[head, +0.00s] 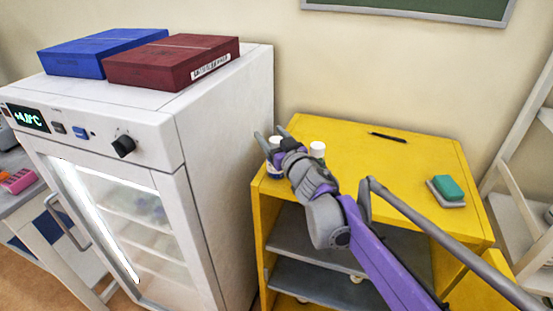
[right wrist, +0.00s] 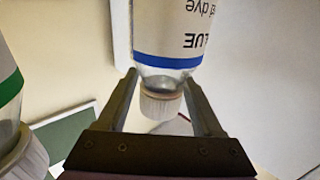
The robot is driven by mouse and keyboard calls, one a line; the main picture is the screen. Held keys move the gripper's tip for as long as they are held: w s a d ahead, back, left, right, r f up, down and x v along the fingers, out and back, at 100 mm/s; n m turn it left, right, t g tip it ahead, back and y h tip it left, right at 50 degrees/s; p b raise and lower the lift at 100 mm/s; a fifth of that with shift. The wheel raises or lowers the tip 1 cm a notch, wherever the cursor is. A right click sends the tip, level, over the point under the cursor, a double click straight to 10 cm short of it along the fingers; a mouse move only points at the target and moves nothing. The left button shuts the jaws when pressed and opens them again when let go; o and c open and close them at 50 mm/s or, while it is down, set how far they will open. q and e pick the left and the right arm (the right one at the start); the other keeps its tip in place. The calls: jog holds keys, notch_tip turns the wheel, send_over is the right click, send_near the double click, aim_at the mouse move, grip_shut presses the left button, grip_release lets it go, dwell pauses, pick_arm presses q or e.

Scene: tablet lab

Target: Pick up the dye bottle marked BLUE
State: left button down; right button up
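The dye bottle marked BLUE (right wrist: 168,35) shows upside down in the right wrist view, with a white label, a blue band and a white ribbed cap. In the head view the bottle (head: 274,168) stands at the left edge of the yellow cabinet top (head: 370,160), partly hidden by my right gripper. My right gripper (head: 271,136) is open, its fingers on either side of the bottle near its cap and shoulder. Whether they touch it I cannot tell. My left gripper is not in view.
A second white-capped bottle (head: 317,149) stands close by; a green-banded bottle (right wrist: 12,100) shows at the wrist view's left edge. A black pen (head: 388,137) and a green sponge-like block (head: 447,188) lie further right. A white fridge (head: 225,160) rises left of the cabinet.

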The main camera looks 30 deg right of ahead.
grip_shut()
dwell(1.2)
